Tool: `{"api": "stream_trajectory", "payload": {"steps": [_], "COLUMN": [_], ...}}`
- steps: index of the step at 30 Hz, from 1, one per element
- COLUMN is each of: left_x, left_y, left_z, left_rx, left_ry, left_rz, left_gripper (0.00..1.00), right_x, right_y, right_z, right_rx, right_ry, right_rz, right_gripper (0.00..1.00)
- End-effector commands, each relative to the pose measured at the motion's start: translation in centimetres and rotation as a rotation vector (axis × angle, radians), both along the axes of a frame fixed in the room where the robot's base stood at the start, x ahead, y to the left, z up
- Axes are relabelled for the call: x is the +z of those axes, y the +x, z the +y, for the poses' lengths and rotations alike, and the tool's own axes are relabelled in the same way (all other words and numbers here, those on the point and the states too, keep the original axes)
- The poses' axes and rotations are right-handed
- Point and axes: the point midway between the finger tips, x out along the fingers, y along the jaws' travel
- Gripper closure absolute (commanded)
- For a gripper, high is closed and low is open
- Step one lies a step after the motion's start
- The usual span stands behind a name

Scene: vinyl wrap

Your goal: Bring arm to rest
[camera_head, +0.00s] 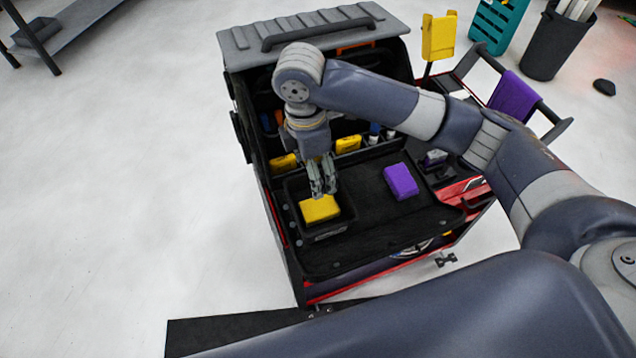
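My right arm reaches in from the right over a black tool cart. Its gripper (323,192) points down just above a yellow block (320,209). The fingertips look close together, but the small view does not show whether they are open or shut, or whether they touch the block. The yellow block lies in a small black tray (331,236) at the left of the cart top. My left gripper is not in view.
A purple block (401,181) lies on the black cart top (365,212). The cart's raised grey lid (300,27) stands behind the gripper. A purple cloth (515,96) hangs on the cart's side rail. A dark bin (556,45) stands at back right.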

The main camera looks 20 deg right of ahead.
Motion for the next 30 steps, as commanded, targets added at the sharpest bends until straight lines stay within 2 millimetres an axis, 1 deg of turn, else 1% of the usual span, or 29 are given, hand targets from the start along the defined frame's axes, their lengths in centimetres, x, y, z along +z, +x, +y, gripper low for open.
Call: {"api": "stream_trajectory", "payload": {"steps": [4,20,23,26,27,30], "left_x": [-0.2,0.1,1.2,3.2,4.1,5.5], "left_y": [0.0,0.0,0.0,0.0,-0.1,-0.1], "left_z": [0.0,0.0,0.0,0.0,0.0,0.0], "left_rx": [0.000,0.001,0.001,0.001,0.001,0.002], "left_ry": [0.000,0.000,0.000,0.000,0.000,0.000], "left_rz": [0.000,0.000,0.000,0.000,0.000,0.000], "left_gripper": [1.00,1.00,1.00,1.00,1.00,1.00], "right_x": [0.7,0.9,2.1,4.1,5.0,6.4], "right_y": [0.0,0.0,0.0,0.0,0.0,0.0], "right_z": [0.1,0.1,0.1,0.1,0.1,0.1], "right_rx": [0.000,0.000,0.000,0.000,0.000,0.000], "right_ry": [0.000,0.001,0.001,0.001,0.001,0.001], "right_rz": [-0.002,-0.001,-0.001,-0.001,-0.001,-0.001], "right_gripper": [0.26,0.26,0.26,0.26,0.26,0.26]}}
